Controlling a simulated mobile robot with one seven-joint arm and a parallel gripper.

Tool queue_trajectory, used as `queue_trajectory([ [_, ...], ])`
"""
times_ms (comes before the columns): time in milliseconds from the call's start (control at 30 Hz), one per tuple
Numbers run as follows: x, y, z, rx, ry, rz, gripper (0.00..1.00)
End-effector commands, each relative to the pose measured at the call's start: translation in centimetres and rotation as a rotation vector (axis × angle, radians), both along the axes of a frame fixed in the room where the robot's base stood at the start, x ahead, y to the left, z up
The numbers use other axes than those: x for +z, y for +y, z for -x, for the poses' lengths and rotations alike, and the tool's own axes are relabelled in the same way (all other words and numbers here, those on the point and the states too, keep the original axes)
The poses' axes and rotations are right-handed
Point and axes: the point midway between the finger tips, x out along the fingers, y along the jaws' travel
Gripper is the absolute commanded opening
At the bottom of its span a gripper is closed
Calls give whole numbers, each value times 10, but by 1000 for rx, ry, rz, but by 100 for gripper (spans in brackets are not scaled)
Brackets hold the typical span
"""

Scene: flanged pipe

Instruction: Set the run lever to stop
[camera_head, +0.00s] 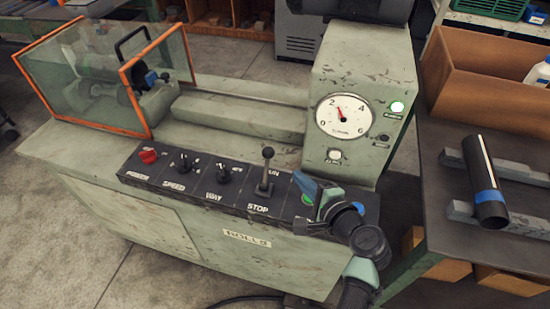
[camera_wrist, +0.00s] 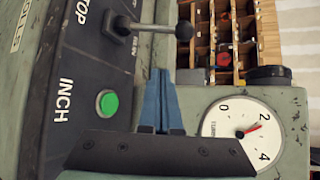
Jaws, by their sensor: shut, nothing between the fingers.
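My gripper (camera_head: 301,181) is to the right of the lever, over the green button's end of the panel. Its blue fingers (camera_wrist: 158,72) are shut together, empty and apart from the lever.
The green INCH button (camera_wrist: 107,102) is close to my fingers. A round gauge (camera_head: 344,115) is on the housing at right. Two dark knobs (camera_head: 222,174) and a red one (camera_head: 148,156) are left of the lever. A dark pipe (camera_head: 484,180) lies on the right-hand table.

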Motion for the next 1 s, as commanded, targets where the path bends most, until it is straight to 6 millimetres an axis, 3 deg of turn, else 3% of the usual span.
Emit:
queue_trajectory([
  [333,-2,4,-8,1,-3,2,0],
  [800,-27,34,-72,2,-2,1,0],
  [967,-34,42,-88,3,-2,1,0],
  [1000,-27,44,-82,2,0,4,0],
])
